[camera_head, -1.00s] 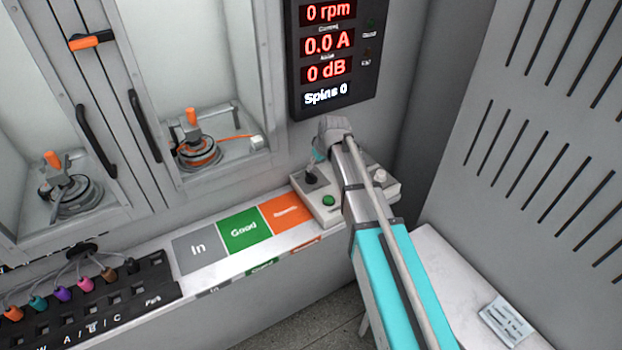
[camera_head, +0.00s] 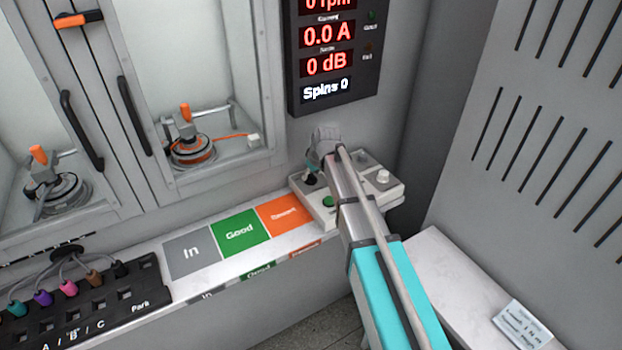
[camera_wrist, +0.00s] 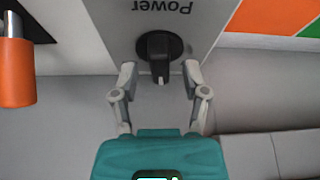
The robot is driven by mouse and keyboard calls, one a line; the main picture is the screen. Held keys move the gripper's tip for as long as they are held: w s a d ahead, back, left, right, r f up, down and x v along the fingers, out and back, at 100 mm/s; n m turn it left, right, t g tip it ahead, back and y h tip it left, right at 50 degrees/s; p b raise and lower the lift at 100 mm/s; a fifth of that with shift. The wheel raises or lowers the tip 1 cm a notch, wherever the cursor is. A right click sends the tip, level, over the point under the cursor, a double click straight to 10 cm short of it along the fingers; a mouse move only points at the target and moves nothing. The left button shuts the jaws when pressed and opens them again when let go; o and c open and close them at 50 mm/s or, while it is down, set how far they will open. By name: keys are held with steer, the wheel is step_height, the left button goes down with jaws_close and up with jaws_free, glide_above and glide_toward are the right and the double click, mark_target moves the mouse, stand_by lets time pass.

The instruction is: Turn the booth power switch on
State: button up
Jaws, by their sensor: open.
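The power switch is a black rotary knob (camera_wrist: 158,55) beside the label "Power" in the wrist view, with a white mark on its lower end. In the head view the same knob (camera_head: 311,179) is partly hidden by my gripper, on the left of a pale control box (camera_head: 326,220). My gripper (camera_wrist: 158,68) is open, with one fingertip on each side of the knob's lower part. Gaps show between the fingertips and the knob. In the head view my gripper (camera_head: 314,165) is small and mostly hidden by my wrist.
A green button (camera_head: 328,201) and a white knob (camera_head: 383,176) are on the same box. A display panel (camera_head: 333,108) above reads 0.0 A, 0 dB and Spins 0. Coloured bin labels (camera_head: 240,235) lie to the left. An orange cylinder (camera_wrist: 15,70) is at the wrist view's left.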

steer(key=shift+w+f, duration=0.1)
steer(key=shift+f, duration=0.15)
steer(key=shift+a, duration=0.1)
jaws_close()
